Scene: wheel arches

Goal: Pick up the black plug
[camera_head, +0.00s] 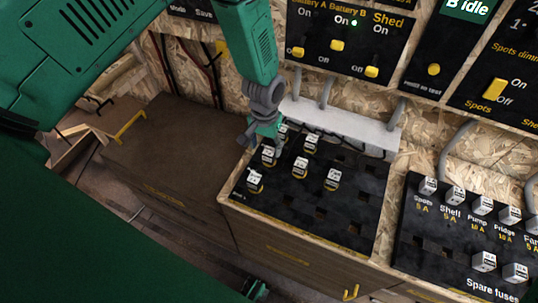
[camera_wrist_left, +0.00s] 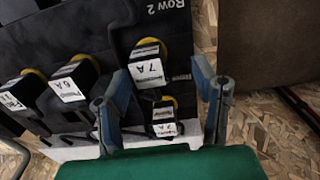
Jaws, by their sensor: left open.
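Several black plugs with white labels and yellow rings stand in the black panel on the bench, such as one at the panel's near left (camera_head: 254,183) and one at the right (camera_head: 332,180). I cannot tell which one the task means. My left gripper (camera_head: 262,137) is over the panel's back left part, partly covering plugs there. In the left wrist view its open fingers (camera_wrist_left: 160,72) point at a plug labelled 7 A (camera_wrist_left: 148,66), with a second plug (camera_wrist_left: 165,118) closer to the palm. Nothing is held.
A grey cable duct (camera_head: 345,122) runs behind the panel, below the switch board (camera_head: 345,45). A spare-fuse board (camera_head: 450,240) stands at the right. A bare brown cabinet top (camera_head: 165,150) is at the left. More plugs (camera_wrist_left: 68,86) stand left in the wrist view.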

